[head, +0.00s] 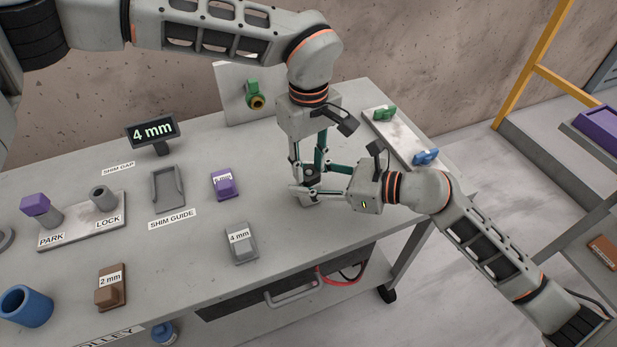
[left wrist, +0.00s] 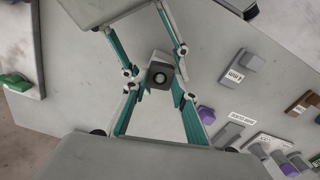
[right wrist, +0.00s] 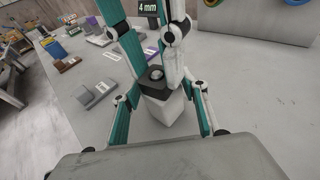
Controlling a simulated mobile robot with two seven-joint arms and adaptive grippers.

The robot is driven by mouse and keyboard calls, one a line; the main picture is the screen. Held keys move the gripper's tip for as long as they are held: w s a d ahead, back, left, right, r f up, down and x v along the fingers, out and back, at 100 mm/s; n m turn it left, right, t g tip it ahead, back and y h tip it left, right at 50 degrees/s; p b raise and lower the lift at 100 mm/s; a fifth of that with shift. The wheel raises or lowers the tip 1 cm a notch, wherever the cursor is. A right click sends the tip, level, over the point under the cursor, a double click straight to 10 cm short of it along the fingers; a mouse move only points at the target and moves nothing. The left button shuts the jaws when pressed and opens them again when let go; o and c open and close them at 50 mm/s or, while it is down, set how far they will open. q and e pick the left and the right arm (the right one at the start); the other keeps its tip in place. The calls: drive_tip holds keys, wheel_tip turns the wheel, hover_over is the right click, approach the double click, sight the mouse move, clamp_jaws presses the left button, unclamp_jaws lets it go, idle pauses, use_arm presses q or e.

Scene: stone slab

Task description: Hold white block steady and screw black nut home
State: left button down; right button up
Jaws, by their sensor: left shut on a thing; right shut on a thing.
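The white block (head: 308,202) stands upright on the grey table; its pale body also shows in the right wrist view (right wrist: 164,110). The black nut (right wrist: 152,82) sits at the top of the block, with a light round stud end in its middle; it also shows in the left wrist view (left wrist: 158,76). My left gripper (head: 311,172) points down from above and is shut on the nut. My right gripper (head: 303,191) reaches in level from the right and is shut on the block. Fingers partly hide both parts. I cannot tell whether a gap remains beneath the nut.
A purple block (head: 224,185) and a grey 4 mm block (head: 241,243) lie left of the grippers. The shim guide (head: 167,188) is farther left. A pale board (head: 398,138) with green and blue pieces lies behind right. The table's front edge is close.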

sight(308, 170)
use_arm(q)
drive_tip(key=shift+s+f, duration=0.15)
drive_tip(key=shift+f, duration=0.25)
use_arm(e)
drive_tip(key=shift+a+r, duration=0.2)
drive_tip(key=shift+r, duration=0.25)
use_arm(q)
drive_tip(key=c, duration=2)
unclamp_jaws()
drive_tip(key=o, duration=0.5)
use_arm(e)
drive_tip(key=shift+w+f, duration=0.1)
drive_tip(key=shift+w, duration=0.05)
use_arm(q)
drive_tip(key=shift+w+r, duration=0.2)
drive_tip(key=shift+r, duration=3.9)
use_arm(e)
drive_tip(key=shift+d+f, duration=0.15)
drive_tip(key=shift+f, duration=0.15)
